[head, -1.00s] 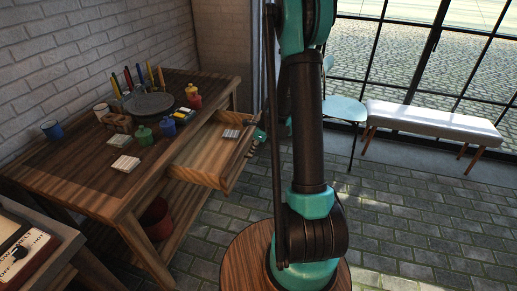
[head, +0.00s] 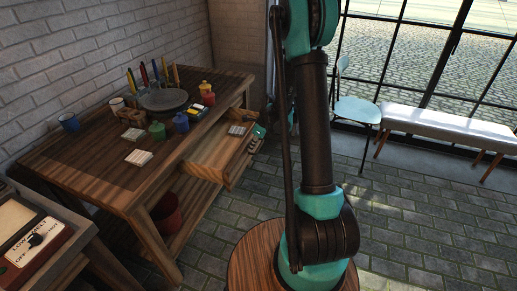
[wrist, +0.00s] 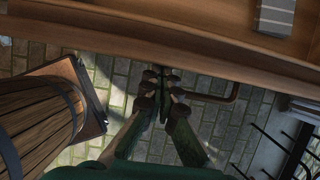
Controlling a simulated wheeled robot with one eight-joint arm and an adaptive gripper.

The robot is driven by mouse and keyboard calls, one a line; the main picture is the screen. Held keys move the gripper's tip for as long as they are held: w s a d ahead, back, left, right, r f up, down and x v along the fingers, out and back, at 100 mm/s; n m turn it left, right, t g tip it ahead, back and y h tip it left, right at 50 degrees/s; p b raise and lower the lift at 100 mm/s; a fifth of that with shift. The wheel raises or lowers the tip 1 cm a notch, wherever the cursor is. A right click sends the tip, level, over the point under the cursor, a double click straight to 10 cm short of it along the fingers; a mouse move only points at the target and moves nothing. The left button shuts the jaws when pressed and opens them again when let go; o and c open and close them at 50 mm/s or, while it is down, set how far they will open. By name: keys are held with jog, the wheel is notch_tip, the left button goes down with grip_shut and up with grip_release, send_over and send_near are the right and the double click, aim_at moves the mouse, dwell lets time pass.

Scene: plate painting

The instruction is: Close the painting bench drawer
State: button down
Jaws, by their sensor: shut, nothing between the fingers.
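The painting bench (head: 95,165) is wooden and stands along the brick wall at left. Its drawer (head: 205,158) is pulled partly out on the bench's right side, with a small light stack inside. My gripper (head: 254,141) is at the outer side of the drawer front, partly hidden by it. In the wrist view my fingers (wrist: 160,75) are together and empty, close to the drawer front's edge (wrist: 170,42). I cannot tell if they touch it. A dark, bent drawer handle (wrist: 225,98) shows to their right.
A red bucket (head: 166,212) stands below. A chair (head: 355,108) and a padded bench (head: 450,127) are by the window. Paved floor right of my arm is clear.

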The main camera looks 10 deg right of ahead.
jog(key=w+a, duration=0.3)
jog(key=a, duration=0.2)
jog(key=w+a, duration=0.3)
jog(key=a, duration=0.3)
jog(key=w+a, duration=0.4)
jog(key=a, duration=0.2)
jog(key=shift+a, duration=0.15)
